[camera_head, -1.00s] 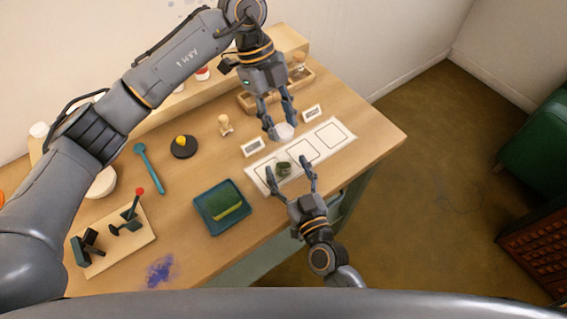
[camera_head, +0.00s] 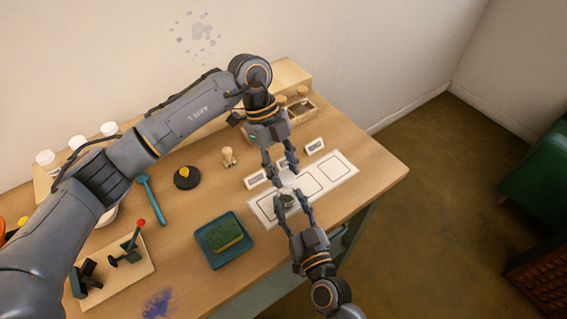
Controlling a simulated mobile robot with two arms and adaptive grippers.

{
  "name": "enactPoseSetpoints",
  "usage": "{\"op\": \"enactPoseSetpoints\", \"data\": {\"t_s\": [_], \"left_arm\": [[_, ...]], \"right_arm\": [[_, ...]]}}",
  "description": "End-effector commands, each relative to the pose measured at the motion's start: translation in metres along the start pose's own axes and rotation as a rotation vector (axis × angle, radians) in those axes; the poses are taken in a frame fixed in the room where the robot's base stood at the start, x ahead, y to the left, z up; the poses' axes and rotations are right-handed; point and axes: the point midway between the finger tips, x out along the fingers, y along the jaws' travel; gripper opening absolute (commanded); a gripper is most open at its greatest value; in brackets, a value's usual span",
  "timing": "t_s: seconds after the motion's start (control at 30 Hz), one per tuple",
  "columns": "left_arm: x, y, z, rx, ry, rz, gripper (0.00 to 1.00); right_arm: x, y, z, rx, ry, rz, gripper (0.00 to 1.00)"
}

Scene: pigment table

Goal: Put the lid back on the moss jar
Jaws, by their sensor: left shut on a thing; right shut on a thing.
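The small dark green moss jar (camera_head: 287,201) stands on the white mat (camera_head: 345,173), at its left section. My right gripper (camera_head: 290,197) reaches in from the front and is shut on the jar. My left gripper (camera_head: 282,170) comes down from behind and is shut on the pale lid (camera_head: 288,180). The lid is just behind and apparently above the jar in the picture. The fingers partly hide both, and I cannot tell whether lid and jar touch.
White label cards (camera_head: 315,146) stand behind the mat. A blue tray (camera_head: 247,251) with a green sponge (camera_head: 222,236) lies to the left. A wooden stamp (camera_head: 229,157), a black dish (camera_head: 187,179) and a teal tool (camera_head: 153,194) are further back. The mat's right part is clear.

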Motion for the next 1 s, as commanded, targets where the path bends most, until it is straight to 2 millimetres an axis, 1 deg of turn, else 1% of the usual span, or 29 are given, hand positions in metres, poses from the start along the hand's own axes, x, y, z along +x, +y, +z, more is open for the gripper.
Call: {"op": "enactPoseSetpoints", "data": {"t_s": [0.4,0.73,1.0], "left_arm": [[0.0,0.0,0.0,0.0,0.0,0.0,0.28],[0.015,0.001,0.006,-0.001,0.0,0.001,0.28],[0.016,0.0,0.007,0.0,-0.001,0.0,0.28]], "right_arm": [[0.0,0.0,0.001,0.0,-0.001,0.0,0.0],[0.0,0.0,0.001,0.0,-0.001,0.0,0.0],[0.0,0.0,0.001,0.0,-0.001,0.0,0.0]]}}
